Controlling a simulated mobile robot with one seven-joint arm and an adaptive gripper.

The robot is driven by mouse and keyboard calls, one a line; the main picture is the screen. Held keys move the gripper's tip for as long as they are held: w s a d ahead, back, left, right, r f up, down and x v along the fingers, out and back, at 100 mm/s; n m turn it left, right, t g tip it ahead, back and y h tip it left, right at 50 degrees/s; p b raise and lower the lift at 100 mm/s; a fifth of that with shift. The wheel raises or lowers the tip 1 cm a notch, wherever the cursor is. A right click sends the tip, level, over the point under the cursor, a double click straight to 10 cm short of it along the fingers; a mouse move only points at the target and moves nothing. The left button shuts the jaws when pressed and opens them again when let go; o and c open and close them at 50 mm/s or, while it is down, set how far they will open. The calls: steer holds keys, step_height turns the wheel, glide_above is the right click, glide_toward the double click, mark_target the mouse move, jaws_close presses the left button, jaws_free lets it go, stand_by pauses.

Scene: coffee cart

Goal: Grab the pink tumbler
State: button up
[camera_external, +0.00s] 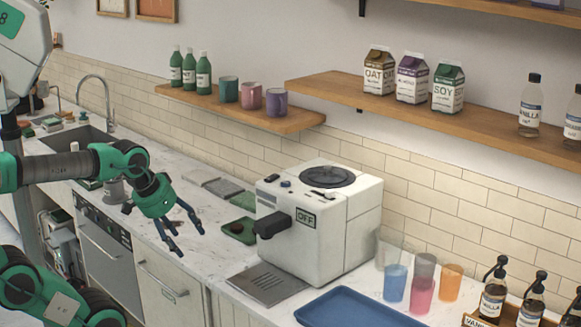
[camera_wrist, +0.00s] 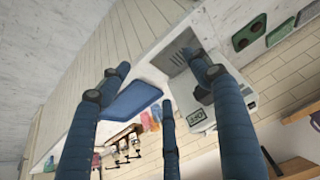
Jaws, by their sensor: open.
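The pink tumbler (camera_external: 423,297) stands on the counter at the lower right of the external view, in a close cluster with a blue tumbler (camera_external: 396,284), an orange tumbler (camera_external: 449,283) and clear or greyish ones. In the wrist view, the pink tumbler (camera_wrist: 145,119) is small, beyond my fingers. My gripper (camera_external: 178,236) is open and empty above the counter, left of the coffee machine and well apart from the tumblers. Its spread fingers (camera_wrist: 160,76) also show in the wrist view.
The white coffee machine (camera_external: 318,222) stands between my gripper and the tumblers. A blue tray (camera_external: 355,310) lies in front of the tumblers. Pump bottles (camera_external: 492,292) stand to their right. A wall shelf (camera_external: 240,112) holds mugs and green bottles. The counter below my gripper is mostly clear.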

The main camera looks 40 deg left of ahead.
steer(key=shift+w+r, duration=0.1)
steer(key=shift+r, duration=0.05)
steer(key=w+d+r+g+p, duration=0.1)
steer(key=w+d+r+p, duration=0.2)
steer(key=w+r, duration=0.35)
steer(key=w+d+r+p, duration=0.3)
steer(key=w+p, duration=0.1)
steer(key=w, duration=0.5)
steer(key=w+d+r+m+g+h+p, duration=0.15)
steer(key=w+d+p, duration=0.6)
steer(key=w, duration=0.85)
steer(key=w+d+f+g+p, duration=0.2)
steer(key=w+d+f+p, duration=0.35)
steer(key=w+d, duration=0.85)
steer(key=w+d+f+p, duration=0.2)
steer(key=d+f, duration=0.5)
steer(key=f, duration=0.1)
steer(key=w+d+f+g+y+p, duration=0.1)
steer(key=w+d+f+p, duration=0.1)
steer(key=d+f, duration=0.6)
steer(key=shift+w+d+f+m+p, duration=0.2)
steer(key=shift+w+f+m+p, duration=0.2)
steer(key=shift+f, duration=0.25)
